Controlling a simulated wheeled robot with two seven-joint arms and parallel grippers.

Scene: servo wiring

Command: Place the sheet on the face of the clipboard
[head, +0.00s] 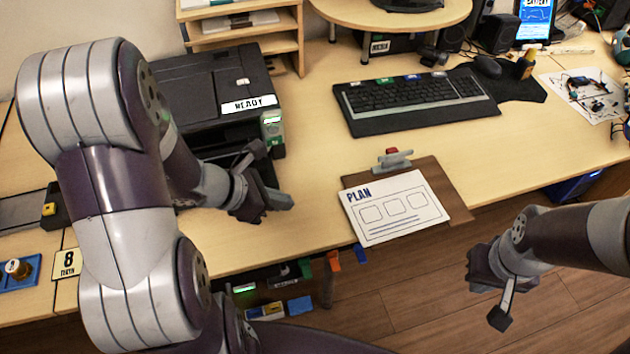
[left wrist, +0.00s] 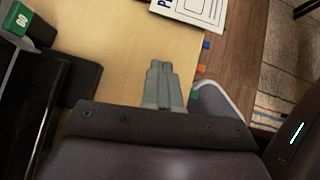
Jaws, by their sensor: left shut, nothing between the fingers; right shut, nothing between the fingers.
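The white sheet (head: 394,208), headed PLAN, lies on the brown clipboard (head: 450,190) at the desk's front edge. The sheet is turned a little and its left and front edges reach past the board. The clipboard's metal clip (head: 393,161) is behind the sheet's top edge. My left gripper (head: 284,201) is shut and empty, left of the sheet and in front of the printer. In the left wrist view my left gripper (left wrist: 165,68) shows its fingers together, with a corner of the sheet (left wrist: 195,8) beyond. My right gripper (head: 503,308) is shut and empty, right of the clipboard, over the floor.
A black printer (head: 215,90) marked READY stands at the left, close to my left arm. A keyboard (head: 415,92) on a dark mat lies behind the clipboard. Bare desk lies between the printer and the sheet. Coloured tabs hang below the desk's front edge.

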